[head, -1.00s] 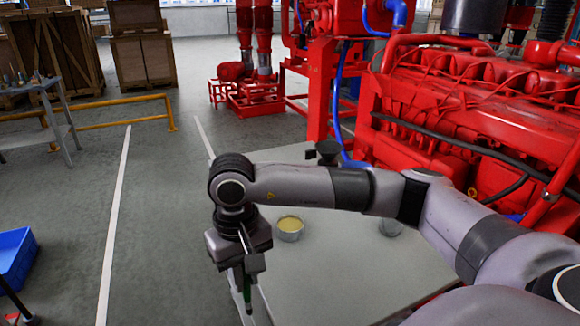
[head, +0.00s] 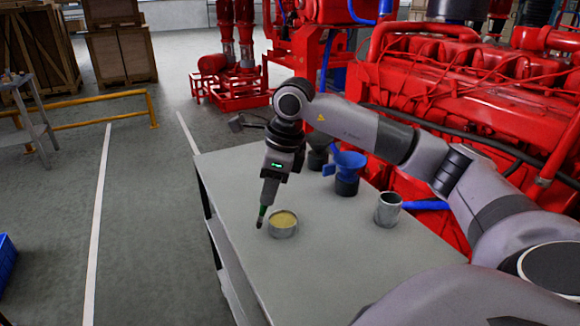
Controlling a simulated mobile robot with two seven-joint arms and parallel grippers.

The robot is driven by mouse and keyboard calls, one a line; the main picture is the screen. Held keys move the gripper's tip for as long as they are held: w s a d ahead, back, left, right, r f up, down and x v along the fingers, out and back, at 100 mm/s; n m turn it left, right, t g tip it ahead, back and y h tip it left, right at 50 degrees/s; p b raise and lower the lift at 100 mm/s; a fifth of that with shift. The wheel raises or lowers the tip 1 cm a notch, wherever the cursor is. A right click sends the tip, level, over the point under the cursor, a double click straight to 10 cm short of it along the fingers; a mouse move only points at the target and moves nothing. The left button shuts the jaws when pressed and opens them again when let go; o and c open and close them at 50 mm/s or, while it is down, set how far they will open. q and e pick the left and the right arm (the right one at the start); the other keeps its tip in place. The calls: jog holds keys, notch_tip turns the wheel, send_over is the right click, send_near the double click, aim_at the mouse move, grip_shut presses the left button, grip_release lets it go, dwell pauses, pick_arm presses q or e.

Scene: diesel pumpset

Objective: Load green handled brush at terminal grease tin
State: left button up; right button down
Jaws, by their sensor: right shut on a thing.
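The grease tin (head: 283,230) is a short open metal tin with yellow grease (head: 284,218) in it, standing on the grey table. My right gripper (head: 264,204) points down just left of and above the tin. It is shut on the green handled brush (head: 262,213), of which only a little green handle and the dark tip show. The tip hangs beside the tin's left rim in the picture, not visibly in the grease. Whether it touches the tin or table I cannot tell. My left gripper is not in view.
The grey table (head: 330,280) has clear room in front of the tin. A metal cup (head: 387,210) stands to the right. A dark container with a blue funnel (head: 350,160) and another dark container (head: 317,158) stand behind. The red engine (head: 450,100) rises beyond.

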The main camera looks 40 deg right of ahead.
jog(key=d+r+m+t+h, duration=0.1)
jog(key=d+r+m+h, duration=0.2)
jog(key=d+m, duration=0.5)
notch_tip(320, 180, down, 6)
jog(key=a+m+b, duration=0.1)
jog(key=a+b, duration=0.1)
jog(key=b, duration=0.3)
jog(key=shift+f+m, duration=0.15)
jog(key=shift+m, duration=0.25)
jog(key=shift+w, duration=0.1)
jog(key=shift+f+b, duration=0.55)
jog(key=shift+b, duration=0.15)
dwell(0.4)
dwell(0.5)
notch_tip(320, 180, up, 7)
jog(key=p, duration=0.5)
jog(key=shift+p, duration=0.4)
